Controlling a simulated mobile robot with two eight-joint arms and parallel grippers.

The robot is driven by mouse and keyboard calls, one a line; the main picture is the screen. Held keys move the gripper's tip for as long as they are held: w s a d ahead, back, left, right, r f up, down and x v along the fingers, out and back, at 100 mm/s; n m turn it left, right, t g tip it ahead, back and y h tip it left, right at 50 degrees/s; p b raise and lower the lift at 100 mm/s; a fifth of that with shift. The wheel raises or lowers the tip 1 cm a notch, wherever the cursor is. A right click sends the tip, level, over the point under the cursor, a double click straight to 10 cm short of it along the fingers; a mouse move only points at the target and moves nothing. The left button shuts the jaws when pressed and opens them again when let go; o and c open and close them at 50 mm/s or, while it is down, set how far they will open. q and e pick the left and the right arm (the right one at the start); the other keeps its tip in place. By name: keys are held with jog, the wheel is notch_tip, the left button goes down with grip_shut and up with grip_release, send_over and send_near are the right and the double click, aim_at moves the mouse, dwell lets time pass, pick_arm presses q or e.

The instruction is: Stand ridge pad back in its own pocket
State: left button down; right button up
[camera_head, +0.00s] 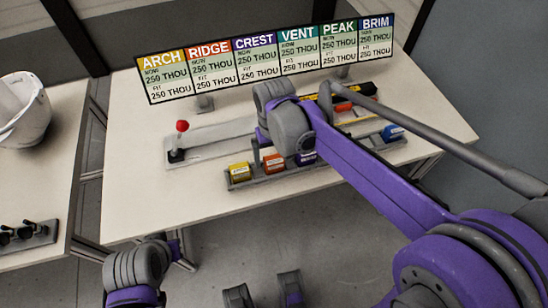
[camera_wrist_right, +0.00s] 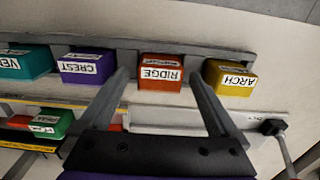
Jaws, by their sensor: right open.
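The ridge pad (camera_head: 273,163) is an orange-red block in the front rack (camera_head: 262,180), between the yellow arch pad (camera_head: 240,171) and the purple crest pad (camera_head: 306,158). In the right wrist view the ridge pad (camera_wrist_right: 161,72) shows its label upside down. My right gripper (camera_wrist_right: 157,72) is open, with one fingertip on each side of the ridge pad; I cannot tell whether they touch it. How deep the pad sits in its pocket is not clear. My left arm's wrist (camera_head: 140,268) is at the lower left, its fingers not discernible.
A sign board (camera_head: 265,58) stands at the table's back. A red-knobbed lever (camera_head: 181,127) is left of the rack. A blue pad (camera_head: 393,132) lies right. The teal vent pad (camera_wrist_right: 25,62) and green peak pad (camera_wrist_right: 50,123) show in the wrist view.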

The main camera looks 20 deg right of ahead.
aim_at(274, 159)
notch_tip(274, 159, up, 10)
jog(key=r+p, duration=0.1)
jog(key=s+d+f+t, duration=0.2)
jog(key=s+d+f, duration=0.1)
jog(key=s+f, duration=0.3)
jog(key=s+d+f+t, duration=0.3)
jog(key=s+f, duration=0.3)
jog(key=s, duration=0.3)
jog(key=shift+s+d+f, duration=0.15)
jog(key=shift+s+d, duration=0.15)
jog(key=shift+s, duration=0.05)
